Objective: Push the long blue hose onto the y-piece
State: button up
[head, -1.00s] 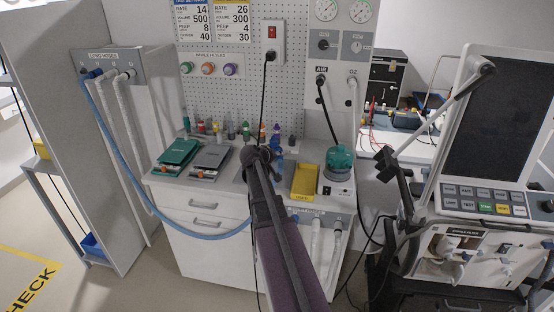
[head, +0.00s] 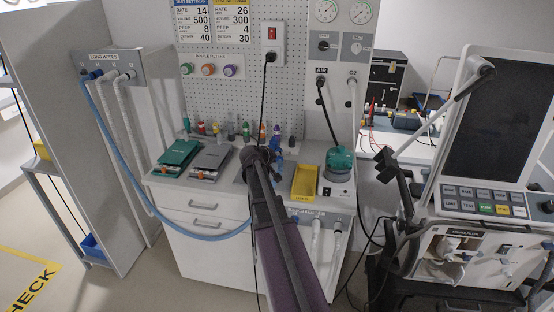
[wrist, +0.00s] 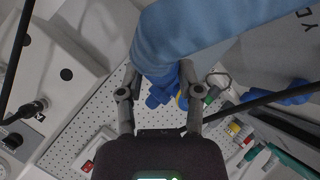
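The long blue hose (head: 118,155) hangs from the rack at the left in the head view, sags in a wide loop and passes behind my arm. In the wrist view the light blue hose (wrist: 205,32) fills the top, close to the camera. My gripper (wrist: 160,72) has a finger on each side of the hose's end and appears shut on it. Darker blue parts (wrist: 160,95) show just beyond the fingers. A blue upright piece (head: 277,136) on the bench, right of my wrist, may be the y-piece. Whether hose and y-piece touch is hidden.
A yellow tray (head: 305,182) and a teal-topped device (head: 340,162) stand right of my arm on the bench. Green and grey devices (head: 178,155) lie to its left. Small bottles line the pegboard (wrist: 88,120). A ventilator (head: 490,150) stands at the right.

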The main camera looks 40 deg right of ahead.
jog(key=o, duration=0.4)
jog(key=shift+w, duration=0.1)
jog(key=shift+s+a, duration=0.1)
jog(key=shift+s, duration=0.15)
